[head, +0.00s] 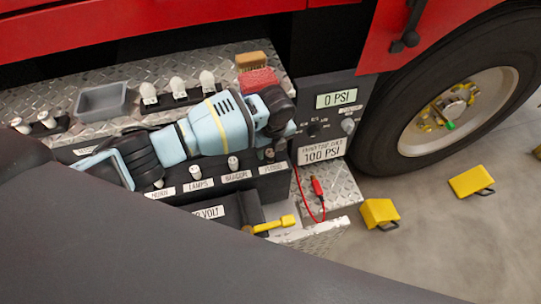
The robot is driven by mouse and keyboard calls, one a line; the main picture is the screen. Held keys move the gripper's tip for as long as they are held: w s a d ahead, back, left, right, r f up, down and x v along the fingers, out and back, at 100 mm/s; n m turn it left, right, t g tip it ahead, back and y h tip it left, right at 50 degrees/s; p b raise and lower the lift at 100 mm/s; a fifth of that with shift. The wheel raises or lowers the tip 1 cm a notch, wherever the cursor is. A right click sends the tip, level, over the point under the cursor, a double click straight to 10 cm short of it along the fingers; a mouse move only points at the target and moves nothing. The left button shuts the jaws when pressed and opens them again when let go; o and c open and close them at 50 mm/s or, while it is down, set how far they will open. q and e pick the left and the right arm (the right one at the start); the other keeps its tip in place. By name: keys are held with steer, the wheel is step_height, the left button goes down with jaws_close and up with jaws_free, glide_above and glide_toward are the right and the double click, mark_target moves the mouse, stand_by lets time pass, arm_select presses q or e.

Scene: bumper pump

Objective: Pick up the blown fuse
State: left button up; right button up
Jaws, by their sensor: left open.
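A row of fuses stands in a black fuse block (240,186) with white labels, among them LAMPS and BEACON. The rightmost fuse (269,154) looks dark and brownish, unlike the pale, clear-topped fuses (233,163) to its left; it looks like the blown one. My left arm reaches across above the block from the left. Its dark left gripper (279,126) is just above the dark fuse, open, with its fingertips hard to make out. I cannot tell whether it touches the fuse. My right gripper is out of view.
Several pale bulb-topped parts (178,88) stand on the tread plate behind, beside an empty grey tray (103,101), a brush (252,60) and a red cloth (258,80). The gauge panel (318,112) reading 0 PSI rises close right. A red lead (317,187) and yellow handle (275,225) lie in front.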

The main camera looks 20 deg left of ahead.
arm_select(q)
step_height(320, 180, down, 2)
steer(key=shift+w+a+f, duration=0.1)
steer(key=shift+a, duration=0.05)
steer(key=shift+f, duration=0.1)
steer(key=c, duration=0.8)
steer(key=shift+c, duration=1.2)
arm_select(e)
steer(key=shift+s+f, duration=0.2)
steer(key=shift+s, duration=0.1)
arm_select(q)
steer(key=shift+r, duration=0.2)
